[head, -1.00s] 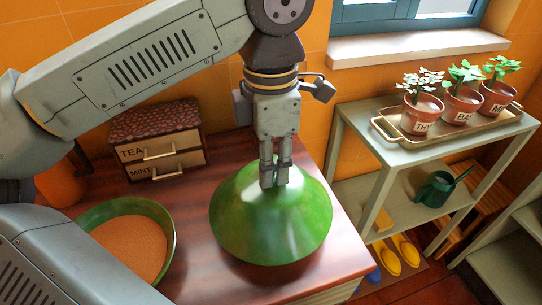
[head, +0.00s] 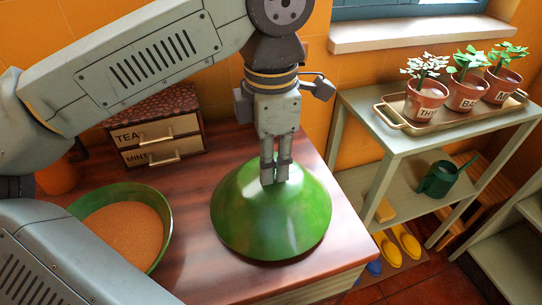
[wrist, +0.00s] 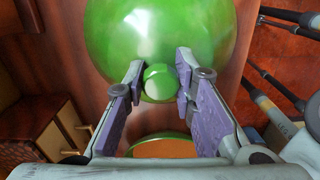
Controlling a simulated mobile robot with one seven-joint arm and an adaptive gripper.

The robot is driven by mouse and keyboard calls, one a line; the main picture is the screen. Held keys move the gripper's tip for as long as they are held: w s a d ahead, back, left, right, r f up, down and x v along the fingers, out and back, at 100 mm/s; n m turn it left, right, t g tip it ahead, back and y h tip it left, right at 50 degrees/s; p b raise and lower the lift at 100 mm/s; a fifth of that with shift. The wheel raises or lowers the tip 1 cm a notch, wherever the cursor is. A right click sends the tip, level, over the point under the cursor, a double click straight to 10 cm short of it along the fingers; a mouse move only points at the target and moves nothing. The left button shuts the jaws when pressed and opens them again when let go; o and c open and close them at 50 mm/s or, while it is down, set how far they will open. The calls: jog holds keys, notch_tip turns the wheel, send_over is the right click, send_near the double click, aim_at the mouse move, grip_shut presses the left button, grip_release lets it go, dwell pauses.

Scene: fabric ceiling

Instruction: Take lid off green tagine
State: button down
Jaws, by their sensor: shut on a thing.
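The green cone-shaped tagine lid (head: 271,225) is over the right part of the wooden counter in the head view, apart from its base. My gripper (head: 274,180) is shut on the knob at its top. In the wrist view the fingers (wrist: 158,80) stand on both sides of the round green knob (wrist: 160,84), with the lid (wrist: 165,35) beyond. I cannot tell whether the lid's rim touches the counter. The green tagine base (head: 159,205) sits uncovered at the left, with orange-brown grainy food (head: 122,235) in it. My arm hides part of its near side.
A small drawer chest (head: 165,140) marked TEA and MINT stands at the back left. An orange round thing (head: 58,177) is beside it, partly hidden. The counter (head: 190,235) is bare between base and lid. A shelf (head: 350,115) with potted herbs stands at the right.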

jog(key=shift+f+b, duration=0.3)
jog(key=shift+f, duration=0.1)
jog(key=c, duration=1.2)
grip_release()
jog(key=shift+c, duration=0.2)
jog(key=shift+o, duration=0.4)
jog(key=o, duration=0.5)
jog(key=shift+c, duration=0.2)
jog(key=shift+r, duration=0.15)
jog(key=shift+r+p, duration=2.4)
jog(key=shift+r, duration=1)
jog(key=shift+s+f, duration=0.1)
